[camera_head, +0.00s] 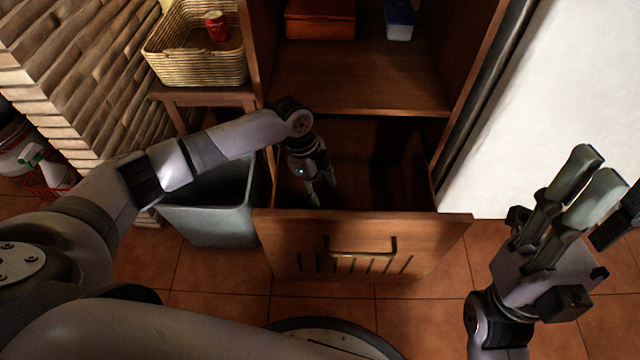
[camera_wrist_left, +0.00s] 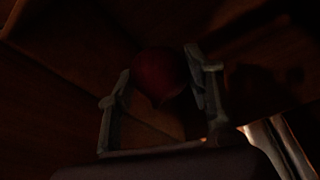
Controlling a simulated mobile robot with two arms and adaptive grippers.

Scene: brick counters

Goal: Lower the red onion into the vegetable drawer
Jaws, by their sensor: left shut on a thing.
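The vegetable drawer (camera_head: 365,245) is pulled out below the cabinet, with a wooden front, a handle and slots. My left gripper (camera_head: 318,196) reaches down inside it, behind the front panel. In the left wrist view the dark red onion (camera_wrist_left: 160,72) sits between the two fingers of my left gripper (camera_wrist_left: 157,80), which is shut on it. The onion cannot be made out in the head view. The wrist view is very dark, so the gap between onion and drawer floor cannot be judged.
A grey bin (camera_head: 210,210) stands just left of the drawer. A wicker basket (camera_head: 198,68) with a red can (camera_head: 216,26) sits on a small wooden stand. A red-brown box (camera_head: 320,18) and a blue item (camera_head: 399,20) lie on the cabinet shelf (camera_head: 365,85) above.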

